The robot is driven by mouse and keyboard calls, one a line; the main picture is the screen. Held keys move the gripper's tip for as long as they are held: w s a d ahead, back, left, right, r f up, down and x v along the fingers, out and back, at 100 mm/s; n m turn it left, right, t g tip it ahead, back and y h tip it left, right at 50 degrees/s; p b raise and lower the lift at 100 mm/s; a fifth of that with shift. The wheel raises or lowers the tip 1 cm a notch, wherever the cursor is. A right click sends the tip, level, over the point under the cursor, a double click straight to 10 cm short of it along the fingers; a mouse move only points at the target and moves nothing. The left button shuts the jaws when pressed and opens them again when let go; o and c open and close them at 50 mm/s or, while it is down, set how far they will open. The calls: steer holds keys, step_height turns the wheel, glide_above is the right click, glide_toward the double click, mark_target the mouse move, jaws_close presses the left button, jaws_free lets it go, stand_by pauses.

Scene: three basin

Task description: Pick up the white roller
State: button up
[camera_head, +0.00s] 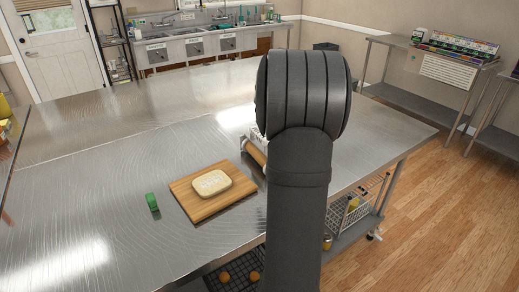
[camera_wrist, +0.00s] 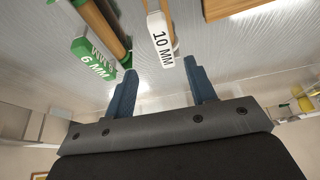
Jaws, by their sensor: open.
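In the wrist view, the white roller (camera_wrist: 160,40) shows as a white end block marked "10 MM" with wooden parts around it. In the head view, a wooden cylinder (camera_head: 254,153) shows beside my arm, with the rest hidden behind the arm; I cannot tell which roller it is. My gripper (camera_wrist: 160,72) is open and empty. Its two blue fingers point toward the white block, which appears between and just beyond their tips. I see no contact. In the head view my arm hides the gripper.
A green-ended roller (camera_wrist: 93,56) marked "6 MM" lies close left of the white one in the wrist view. A wooden board (camera_head: 184,203) with a pale dough slab (camera_head: 211,183) and a green block (camera_head: 152,202) sit on the steel table (camera_head: 80,185). The table's left is mostly clear.

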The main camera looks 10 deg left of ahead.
steer(key=x, duration=0.8)
steer(key=shift+a+x, duration=0.25)
steer(key=shift+x, duration=1.05)
steer(key=shift+a+x, duration=0.2)
steer(key=shift+x, duration=1.1)
steer(key=shift+w+r, duration=0.2)
steer(key=c, duration=0.9)
steer(key=shift+c, duration=0.7)
steer(key=shift+r, duration=0.15)
steer(key=shift+r, duration=0.55)
step_height(320, 180, up, 3)
steer(key=shift+f, duration=0.15)
steer(key=s+d+r, duration=0.3)
steer(key=d+r, duration=0.4)
steer(key=d, duration=0.4)
steer(key=shift+s+d, duration=0.1)
